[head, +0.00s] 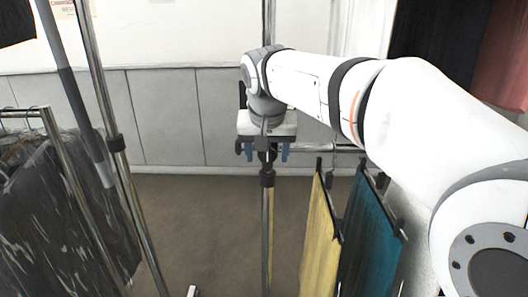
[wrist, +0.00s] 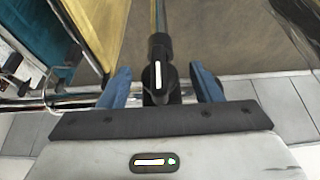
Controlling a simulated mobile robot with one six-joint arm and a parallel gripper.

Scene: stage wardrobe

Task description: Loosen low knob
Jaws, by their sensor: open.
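The low knob (wrist: 158,72) is a black part with a pale stripe on a black collar (wrist: 160,42) around an upright metal pole. My gripper (wrist: 161,88) is open, with one blue finger on each side of the knob. Gaps show between the knob and both fingers in the wrist view. In the head view my gripper (head: 265,152) is in front of the pole (head: 267,220), its blue fingers pointing down. The collar (head: 267,178) shows just below it; the knob is mostly hidden there.
Yellow (head: 320,240) and teal (head: 368,235) garments hang from a rail (head: 325,149) right of the pole. A grey panelled wall (head: 165,115) stands behind. Bare floor (head: 205,225) lies left of the pole.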

